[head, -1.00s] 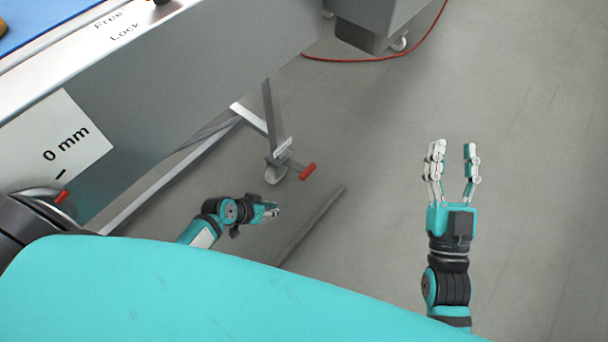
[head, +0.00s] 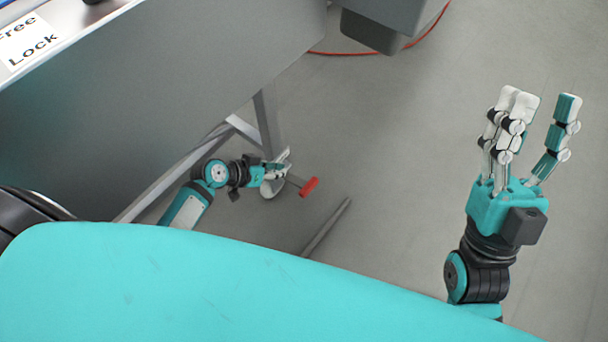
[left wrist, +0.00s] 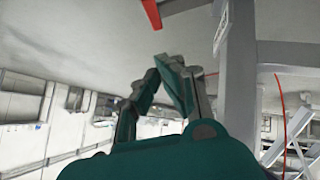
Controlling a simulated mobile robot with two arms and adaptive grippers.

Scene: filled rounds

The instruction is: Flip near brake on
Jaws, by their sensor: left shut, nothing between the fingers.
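The near brake is a red-tipped lever (head: 309,187) on a caster wheel (head: 271,190) at the foot of the table's leg. Its red end also shows at the top of the left wrist view (left wrist: 152,14). My left gripper (head: 280,168) is shut and empty, low beside the caster and just left of the red end. I cannot tell whether its fingertips touch the brake; they overlap the caster in the head view. My right gripper (head: 540,98) is open and empty over bare floor at the right.
The grey table (head: 190,90) with a "Free / Lock" label (head: 30,42) fills the upper left. Its leg (head: 266,120) rises behind the caster. A grey bar (head: 328,227) lies right of my left arm. A red cable (head: 360,54) runs along the floor at the back.

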